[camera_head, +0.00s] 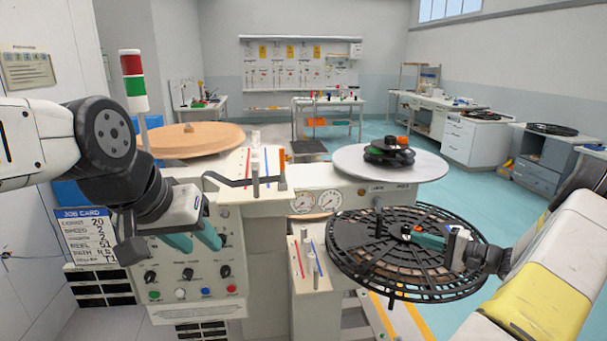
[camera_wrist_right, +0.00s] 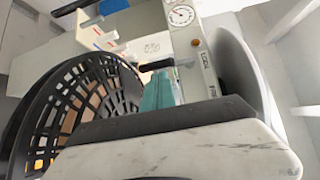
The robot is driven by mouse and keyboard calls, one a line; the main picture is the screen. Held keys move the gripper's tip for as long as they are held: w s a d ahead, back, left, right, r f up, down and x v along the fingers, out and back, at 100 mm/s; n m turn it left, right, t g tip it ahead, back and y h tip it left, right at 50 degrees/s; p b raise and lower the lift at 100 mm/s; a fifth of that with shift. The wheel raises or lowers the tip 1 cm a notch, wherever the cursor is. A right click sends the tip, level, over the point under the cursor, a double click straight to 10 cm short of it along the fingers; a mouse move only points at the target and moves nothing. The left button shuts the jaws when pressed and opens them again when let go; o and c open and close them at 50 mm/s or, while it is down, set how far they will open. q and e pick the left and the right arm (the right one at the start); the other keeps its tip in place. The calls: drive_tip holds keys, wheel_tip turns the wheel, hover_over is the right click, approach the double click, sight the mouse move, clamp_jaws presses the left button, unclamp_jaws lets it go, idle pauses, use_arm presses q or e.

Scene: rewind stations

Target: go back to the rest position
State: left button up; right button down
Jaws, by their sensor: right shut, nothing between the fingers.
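My left gripper (camera_head: 197,242) hangs in front of the control panel (camera_head: 190,285) of the station. Its two teal fingers are apart with nothing seen between them. My right gripper (camera_head: 424,239) reaches in from the right over the black slotted reel (camera_head: 350,250). Its teal fingers are together and empty near the reel's hub. Whether they touch the reel cannot be told. The right wrist view shows the teal fingers (camera_wrist_right: 158,92) pressed together, with the black reel (camera_wrist_right: 45,110) to their left.
A wooden disc (camera_head: 190,138) and a grey round plate (camera_head: 365,163) with black and orange parts (camera_head: 388,155) lie on the station behind. A red-green signal tower (camera_head: 133,80) stands near my left arm. Open floor (camera_head: 480,210) lies to the right.

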drive_tip(key=s+a+r+n+g+h, duration=0.25)
drive_tip(key=s+a+r+g, duration=0.35)
drive_tip(key=a, duration=0.5)
drive_tip(key=s+a+r+n+g+h, duration=0.1)
drive_tip(key=s+a+r+n+g, duration=0.3)
drive_tip(key=a+r, duration=0.45)
drive_tip(key=s+a+r+n+t+h, duration=0.1)
drive_tip(key=s+a+r+t+h, duration=0.1)
drive_tip(key=s, duration=0.6)
drive_tip(key=s+a+r+n+t+h, duration=0.2)
drive_tip(key=s+a+r+h, duration=0.1)
drive_tip(key=s, duration=0.5)
drive_tip(key=shift+s+a+r+h, duration=0.2)
drive_tip(key=shift+s+r+h, duration=0.2)
drive_tip(key=shift+r+h, duration=0.45)
